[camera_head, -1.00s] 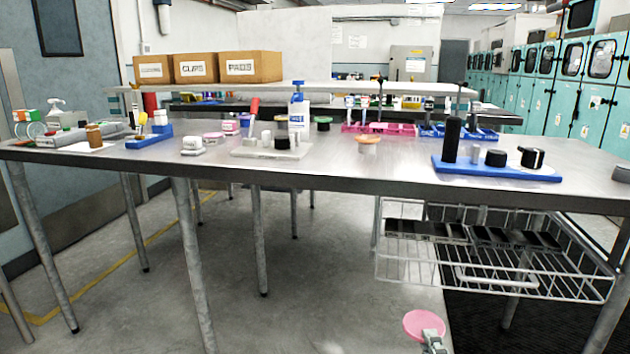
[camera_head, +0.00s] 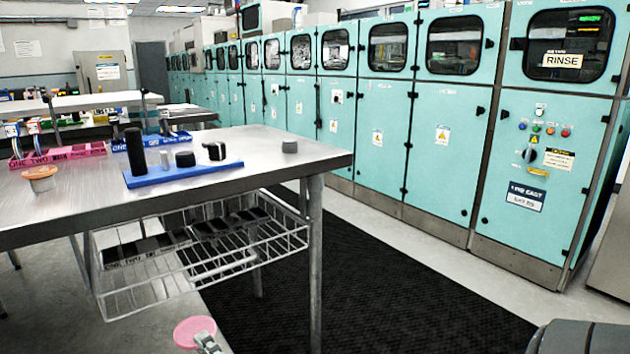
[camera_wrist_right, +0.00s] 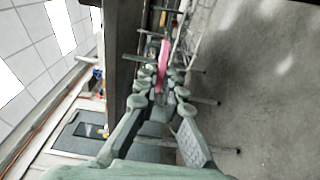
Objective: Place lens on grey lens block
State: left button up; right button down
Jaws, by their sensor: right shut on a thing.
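My right gripper (camera_head: 206,340) shows at the bottom of the head view, shut on a pink round lens (camera_head: 194,331). It holds the lens by its edge, below table height and in front of the wire basket. The right wrist view shows the lens (camera_wrist_right: 163,66) edge-on between the fingers. A small grey round block (camera_head: 290,146) sits near the right end of the metal table (camera_head: 285,172), apart from the lens. I take it for the grey lens block. My left gripper is out of view.
A blue tray (camera_head: 222,165) with black and grey cylinders stands on the table. An orange-topped cup (camera_head: 40,178) is at left. A wire basket (camera_head: 140,293) hangs under the table. A black mat (camera_head: 390,290) leaves open floor before the teal cabinets (camera_head: 365,125).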

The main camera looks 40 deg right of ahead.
aim_at(290, 140)
jog(key=z, duration=1.5)
jog(key=i+l+z, duration=0.1)
jog(key=i+z, duration=0.3)
jog(key=i, duration=1.1)
